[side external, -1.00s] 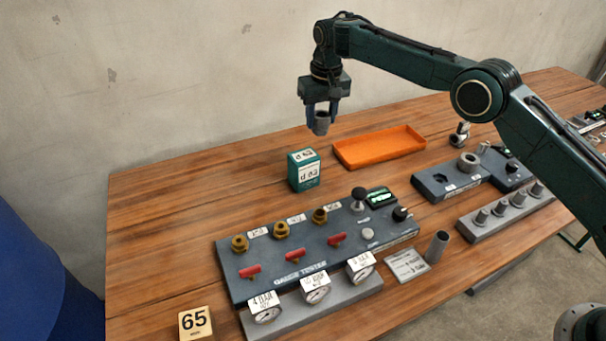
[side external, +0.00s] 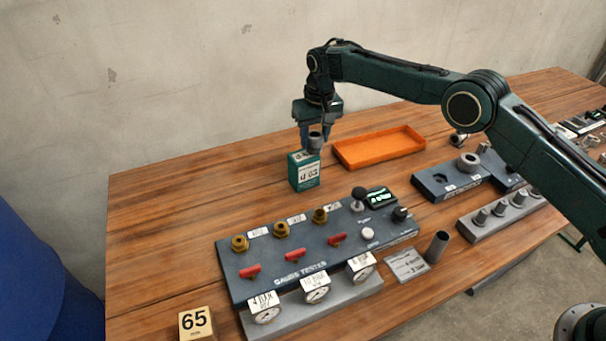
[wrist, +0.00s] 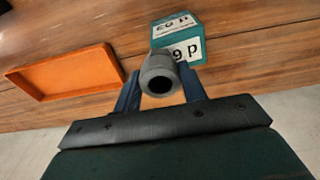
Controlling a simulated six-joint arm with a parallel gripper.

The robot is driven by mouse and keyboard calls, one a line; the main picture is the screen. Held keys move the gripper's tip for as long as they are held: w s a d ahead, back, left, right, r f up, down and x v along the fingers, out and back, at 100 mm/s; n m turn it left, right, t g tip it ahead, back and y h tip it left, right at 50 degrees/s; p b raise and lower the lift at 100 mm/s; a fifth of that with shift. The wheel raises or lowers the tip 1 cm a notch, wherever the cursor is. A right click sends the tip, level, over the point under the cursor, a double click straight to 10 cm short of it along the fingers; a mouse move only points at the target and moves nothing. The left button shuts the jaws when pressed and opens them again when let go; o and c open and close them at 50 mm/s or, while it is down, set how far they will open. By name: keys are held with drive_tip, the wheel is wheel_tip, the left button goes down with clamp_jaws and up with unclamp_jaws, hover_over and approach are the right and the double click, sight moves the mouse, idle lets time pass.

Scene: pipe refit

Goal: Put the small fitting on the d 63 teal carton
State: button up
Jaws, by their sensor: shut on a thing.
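The small fitting (side external: 315,141) is a short grey hollow cylinder. My gripper (side external: 315,134) is shut on it, and its blue fingers sit on either side. The wrist view shows the fitting (wrist: 159,76) with its round opening toward the camera. The teal carton (side external: 304,171), with a white d 63 label, stands upright on the wooden table. The fitting is just above the carton's top in the side view and overlaps its upper right edge. In the wrist view the carton (wrist: 182,38) lies just beyond the fitting. I cannot tell whether they touch.
An orange tray (side external: 380,147) lies right of the carton and appears empty. The gauge tester (side external: 310,262), with brass fittings and red levers, is in front. A grey pipe piece (side external: 437,246) stands right of it. Bare table lies left of the carton.

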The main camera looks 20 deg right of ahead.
drive_tip(key=shift+f, duration=0.15)
drive_tip(key=o, duration=1)
drive_tip(key=shift+c, duration=0.2)
wheel_tip(320, 180, up, 8)
drive_tip(key=shift+s+f, duration=0.15)
drive_tip(key=shift+s, duration=0.3)
